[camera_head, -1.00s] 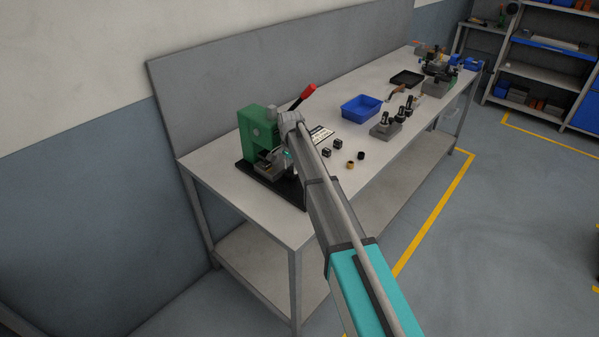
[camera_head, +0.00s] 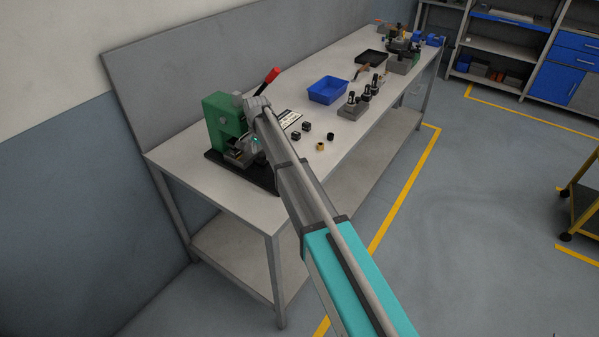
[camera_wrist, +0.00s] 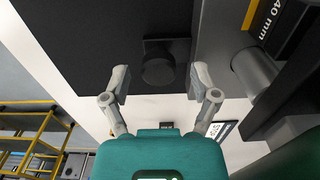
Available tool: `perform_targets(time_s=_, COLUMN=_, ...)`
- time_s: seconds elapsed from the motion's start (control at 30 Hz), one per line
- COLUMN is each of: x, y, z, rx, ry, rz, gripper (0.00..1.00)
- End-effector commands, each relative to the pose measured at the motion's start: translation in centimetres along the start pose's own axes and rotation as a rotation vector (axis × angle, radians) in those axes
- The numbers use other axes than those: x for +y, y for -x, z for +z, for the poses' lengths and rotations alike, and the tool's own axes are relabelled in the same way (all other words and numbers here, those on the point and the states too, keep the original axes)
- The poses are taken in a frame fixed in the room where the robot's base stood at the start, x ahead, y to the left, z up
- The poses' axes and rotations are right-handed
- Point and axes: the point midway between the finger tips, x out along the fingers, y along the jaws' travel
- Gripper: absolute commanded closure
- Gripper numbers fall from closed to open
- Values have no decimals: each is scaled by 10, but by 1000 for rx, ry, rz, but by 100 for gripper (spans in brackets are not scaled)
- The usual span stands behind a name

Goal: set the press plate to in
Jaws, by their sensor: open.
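The green press (camera_head: 222,118) with a red-tipped lever (camera_head: 270,76) stands on a black base (camera_head: 240,172) at the near left end of the bench. In the wrist view, a dark square piece with a round knob (camera_wrist: 158,70) lies over the black base (camera_wrist: 100,45); it looks like the press plate, but I cannot be sure. My gripper (camera_wrist: 160,80) is open and empty, its fingertips on either side of the knob with gaps. In the head view my gripper is mostly hidden by my arm beside the press.
A grey cylinder (camera_wrist: 255,72) and a block marked "40 mm" (camera_wrist: 270,22) sit right of my fingers. On the bench are small dark cubes (camera_head: 306,126), a brass ring (camera_head: 320,147), a blue bin (camera_head: 328,90) and a grey tool block (camera_head: 354,107). The bench front is clear.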

Motion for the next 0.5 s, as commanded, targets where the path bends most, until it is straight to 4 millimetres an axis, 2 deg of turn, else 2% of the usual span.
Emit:
perform_targets(time_s=0.27, x=26, y=0, z=1, rx=0, ry=-2, rz=1, gripper=22)
perform_targets(time_s=0.5, x=59, y=0, z=1, rx=0, ry=-1, rz=1, gripper=22)
